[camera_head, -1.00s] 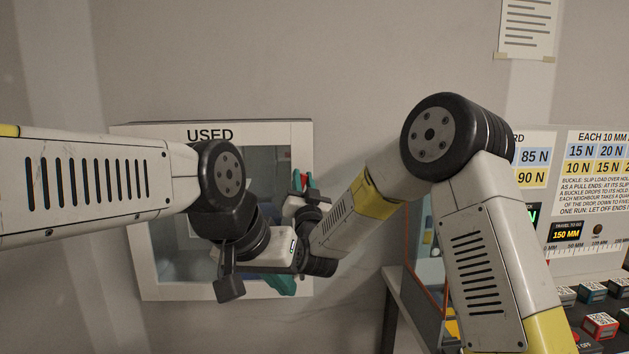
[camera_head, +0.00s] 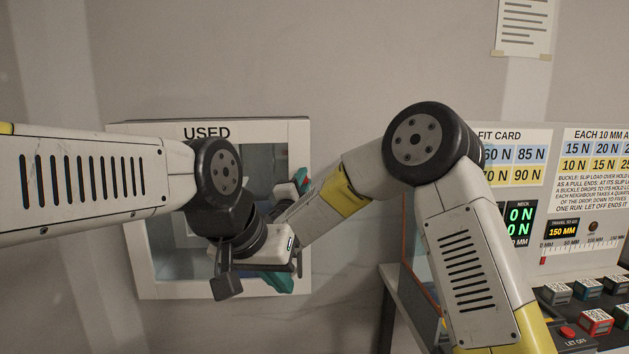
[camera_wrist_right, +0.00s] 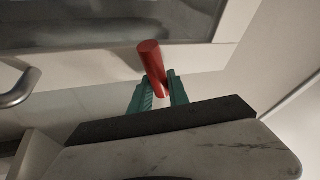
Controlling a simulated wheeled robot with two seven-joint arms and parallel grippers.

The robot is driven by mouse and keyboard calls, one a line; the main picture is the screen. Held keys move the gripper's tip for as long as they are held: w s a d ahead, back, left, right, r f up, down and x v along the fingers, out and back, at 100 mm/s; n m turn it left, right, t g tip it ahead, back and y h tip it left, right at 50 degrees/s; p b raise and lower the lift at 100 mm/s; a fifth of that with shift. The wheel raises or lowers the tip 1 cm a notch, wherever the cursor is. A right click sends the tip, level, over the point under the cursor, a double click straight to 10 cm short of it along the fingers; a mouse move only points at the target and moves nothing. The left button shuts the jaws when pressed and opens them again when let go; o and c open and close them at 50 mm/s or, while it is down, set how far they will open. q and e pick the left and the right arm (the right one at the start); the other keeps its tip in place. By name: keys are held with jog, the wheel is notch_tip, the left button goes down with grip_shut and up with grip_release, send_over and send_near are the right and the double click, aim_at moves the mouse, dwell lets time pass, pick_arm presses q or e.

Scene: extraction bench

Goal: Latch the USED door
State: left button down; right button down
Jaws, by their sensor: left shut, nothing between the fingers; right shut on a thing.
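The USED door (camera_head: 150,250) is a white-framed panel with a dark glass pane on the wall, largely covered by my arms in the head view. My right gripper (camera_head: 300,180) is at its right edge, mostly hidden there by my arms. In the right wrist view, the teal fingers of my right gripper (camera_wrist_right: 159,92) are shut on a red rod-shaped latch handle (camera_wrist_right: 150,58), which is tilted. My left gripper (camera_head: 280,281), shut and empty, is lower, in front of the door's lower right part. Whether the left fingers touch the door cannot be told.
A curved metal bar handle (camera_wrist_right: 18,92) shows at the left of the right wrist view. A bench with a sign panel (camera_head: 515,150), displays and several coloured blocks (camera_head: 596,320) stands to the right. The wall below the door is clear.

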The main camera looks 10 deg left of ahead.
jog(key=shift+f+m+g+h, duration=0.1)
jog(key=shift+m+g+h, duration=0.55)
jog(key=shift+m, duration=1.35)
jog(key=c, duration=1.3)
grip_release()
jog(key=shift+f, duration=0.1)
